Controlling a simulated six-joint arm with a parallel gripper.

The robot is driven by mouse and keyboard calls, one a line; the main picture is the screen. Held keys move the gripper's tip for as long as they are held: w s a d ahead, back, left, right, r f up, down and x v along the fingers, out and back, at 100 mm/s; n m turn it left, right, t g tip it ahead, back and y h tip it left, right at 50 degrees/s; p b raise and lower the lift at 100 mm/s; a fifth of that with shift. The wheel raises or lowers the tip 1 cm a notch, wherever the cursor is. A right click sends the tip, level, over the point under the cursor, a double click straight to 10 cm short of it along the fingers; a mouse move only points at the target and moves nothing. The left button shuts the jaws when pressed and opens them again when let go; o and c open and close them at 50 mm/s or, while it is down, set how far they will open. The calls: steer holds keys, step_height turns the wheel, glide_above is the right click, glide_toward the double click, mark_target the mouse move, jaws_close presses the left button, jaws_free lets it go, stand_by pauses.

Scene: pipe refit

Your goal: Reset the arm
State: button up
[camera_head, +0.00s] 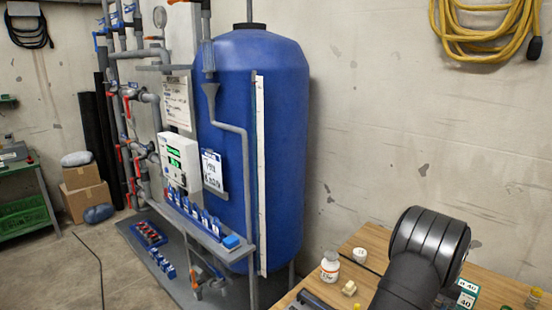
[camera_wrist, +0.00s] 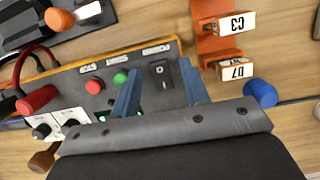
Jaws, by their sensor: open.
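My gripper (camera_wrist: 158,76) shows in the wrist view with its two blue fingers apart and nothing between them. Beyond the fingers is a grey control box (camera_wrist: 110,72) with a red button (camera_wrist: 94,86), a green button (camera_wrist: 120,78) and a black rocker switch (camera_wrist: 161,72). I cannot tell the height of the fingers above it. In the head view, my dark arm stands over the wooden table at the lower right; my gripper is not visible there.
In the wrist view, an orange holder (camera_wrist: 212,43) with white labelled blocks and a blue knob (camera_wrist: 260,93) lie to the right. In the head view, a white bottle (camera_head: 330,266) stands on the table (camera_head: 375,262); a blue tank (camera_head: 262,120) with pipework stands to the left.

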steer(key=shift+s+a+t+h, duration=0.25)
steer(key=shift+t+h, duration=0.55)
step_height(320, 180, up, 16)
steer(key=t+h, duration=0.1)
steer(key=shift+s+a+f, duration=0.2)
steer(key=shift+s, duration=0.05)
